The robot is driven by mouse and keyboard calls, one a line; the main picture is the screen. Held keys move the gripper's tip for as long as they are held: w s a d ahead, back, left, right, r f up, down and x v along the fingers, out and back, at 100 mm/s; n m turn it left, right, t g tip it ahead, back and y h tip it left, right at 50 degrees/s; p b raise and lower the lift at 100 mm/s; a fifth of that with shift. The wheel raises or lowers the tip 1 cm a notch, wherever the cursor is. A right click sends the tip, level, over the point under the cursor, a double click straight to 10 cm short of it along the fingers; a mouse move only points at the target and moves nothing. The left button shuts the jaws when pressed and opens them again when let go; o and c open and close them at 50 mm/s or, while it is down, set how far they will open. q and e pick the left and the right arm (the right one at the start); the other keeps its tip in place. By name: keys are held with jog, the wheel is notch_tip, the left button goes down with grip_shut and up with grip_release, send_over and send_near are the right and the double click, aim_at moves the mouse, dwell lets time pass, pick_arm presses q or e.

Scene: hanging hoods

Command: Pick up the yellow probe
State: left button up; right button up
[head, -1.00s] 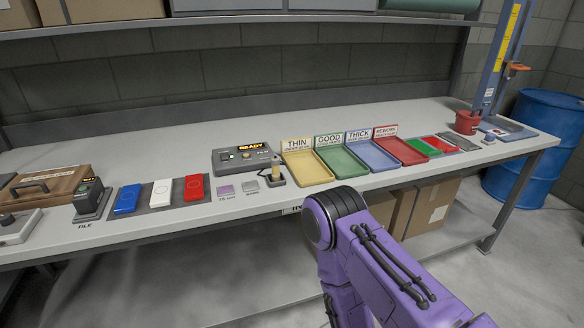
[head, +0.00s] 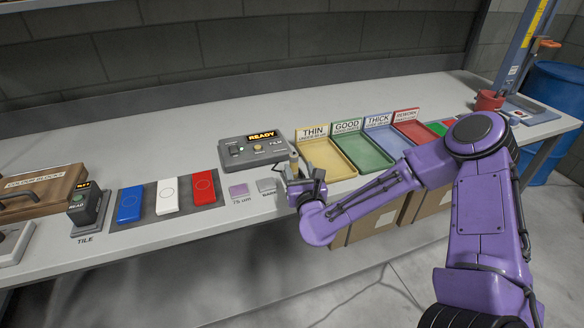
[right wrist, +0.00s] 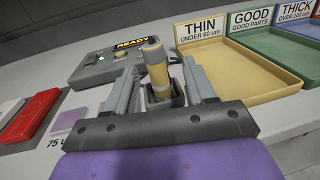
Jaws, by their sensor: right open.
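The yellow probe (right wrist: 158,72) stands upright in its dark holder in the right wrist view, with a grey cap on top. In the head view the probe (head: 293,163) is partly hidden by my right gripper (head: 299,176). In the right wrist view my right gripper (right wrist: 160,88) is open, one finger on each side of the probe. I cannot tell whether the fingers touch it. My left gripper is not in view.
The grey film gauge (head: 253,147) reading READY stands behind the probe. A yellow THIN tray (head: 328,160) is close on the right, with green, blue and red trays beyond. Blue, white and red tiles (head: 167,198) lie on the left.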

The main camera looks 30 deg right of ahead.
aim_at(294, 165)
jog(key=x, duration=0.1)
jog(key=p+x, duration=0.1)
jog(key=x, duration=0.2)
jog(key=shift+w+a+f, duration=0.2)
jog(key=shift+w+a, duration=0.1)
jog(key=shift+w+d+f, duration=0.15)
jog(key=shift+w+f, duration=0.05)
jog(key=shift+w, duration=0.15)
jog(key=shift+s, duration=0.1)
jog(key=shift+c, duration=1.2)
jog(key=c, duration=0.8)
jog(key=shift+o, duration=0.2)
jog(key=shift+r, duration=0.1)
